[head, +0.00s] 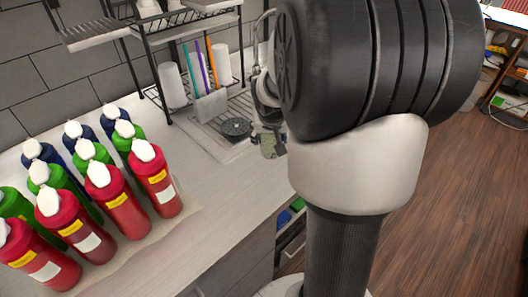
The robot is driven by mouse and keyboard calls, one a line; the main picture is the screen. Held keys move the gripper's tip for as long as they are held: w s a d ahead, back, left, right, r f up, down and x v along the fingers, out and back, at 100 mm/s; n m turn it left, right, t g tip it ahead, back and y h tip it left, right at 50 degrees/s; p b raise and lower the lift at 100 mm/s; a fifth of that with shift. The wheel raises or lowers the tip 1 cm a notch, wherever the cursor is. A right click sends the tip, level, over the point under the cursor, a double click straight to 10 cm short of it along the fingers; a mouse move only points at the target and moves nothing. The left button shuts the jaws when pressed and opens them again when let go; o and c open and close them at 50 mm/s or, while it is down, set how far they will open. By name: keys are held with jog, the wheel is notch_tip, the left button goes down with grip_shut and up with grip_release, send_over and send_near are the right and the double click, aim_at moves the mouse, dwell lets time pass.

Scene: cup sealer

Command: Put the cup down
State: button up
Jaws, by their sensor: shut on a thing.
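My arm fills the middle and right of the head view and hides most of my gripper. Only a small part of my gripper (272,142) shows at the arm's left edge, above the counter by the drain. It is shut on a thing. I cannot make out the cup behind the arm, nor whether its base touches anything. The grey counter (225,185) runs along the left and centre.
Several red, green and blue bottles with white caps (120,198) stand at the counter's left. A dark rack (150,45) with white containers and coloured sticks stands at the back. A round black drain (237,127) lies before it. Counter between bottles and drain is clear.

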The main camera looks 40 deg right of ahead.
aim_at(271, 153)
notch_tip(271, 153, down, 7)
jog(key=b, duration=0.3)
jog(key=shift+r, duration=0.1)
jog(key=o, duration=1.5)
